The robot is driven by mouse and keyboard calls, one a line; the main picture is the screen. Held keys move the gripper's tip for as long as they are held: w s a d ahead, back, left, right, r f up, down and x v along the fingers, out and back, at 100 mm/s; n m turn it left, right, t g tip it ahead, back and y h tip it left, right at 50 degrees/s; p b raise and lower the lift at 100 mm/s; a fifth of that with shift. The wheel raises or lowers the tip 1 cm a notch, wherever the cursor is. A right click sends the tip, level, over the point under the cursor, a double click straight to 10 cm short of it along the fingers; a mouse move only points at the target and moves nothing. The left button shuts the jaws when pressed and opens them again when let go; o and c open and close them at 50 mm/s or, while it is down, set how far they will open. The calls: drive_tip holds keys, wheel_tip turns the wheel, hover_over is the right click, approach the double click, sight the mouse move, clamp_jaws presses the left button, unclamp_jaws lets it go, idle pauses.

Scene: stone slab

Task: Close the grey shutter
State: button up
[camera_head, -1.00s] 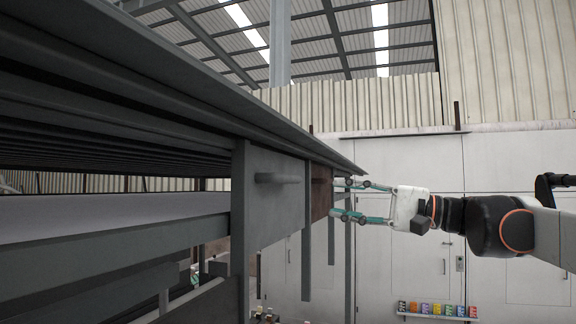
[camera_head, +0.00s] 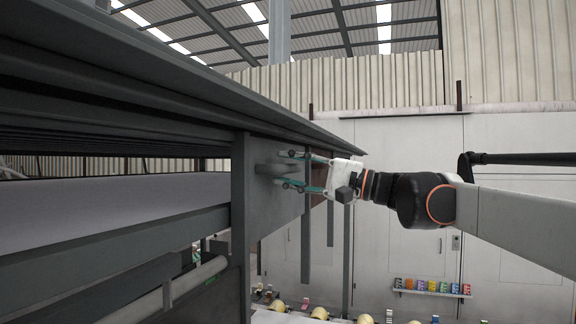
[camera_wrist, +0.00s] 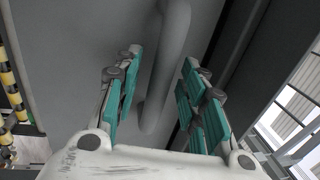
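The grey shutter (camera_head: 270,215) is a flat panel beside a dark post under the slab's overhanging edge. Its grey bar handle (camera_head: 264,169) sticks out near the panel's top. My gripper (camera_head: 281,168) reaches in from the right, its two teal-padded fingers apart, one above and one below the handle's level. In the wrist view the handle (camera_wrist: 163,80) runs between the open fingers, with gaps visible on both sides. The shutter's face (camera_wrist: 85,35) fills the background there. Whether any finger touches the handle cannot be told.
A dark post (camera_head: 241,230) stands left of the shutter. The overhanging dark edge (camera_head: 200,90) runs just above my fingers. A shelf with coloured boxes (camera_head: 432,291) is on the far white wall. The space right of the shutter is mostly clear.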

drive_tip(key=shift+w+a+r, duration=0.1)
drive_tip(key=shift+a, duration=0.25)
drive_tip(key=shift+c, duration=0.6)
clamp_jaws()
wheel_tip(320, 180, down, 25)
drive_tip(key=b, duration=1.2)
drive_tip(key=shift+r+b, duration=0.15)
drive_tip(key=shift+b, duration=0.2)
drive_tip(key=shift+o, duration=0.6)
unclamp_jaws()
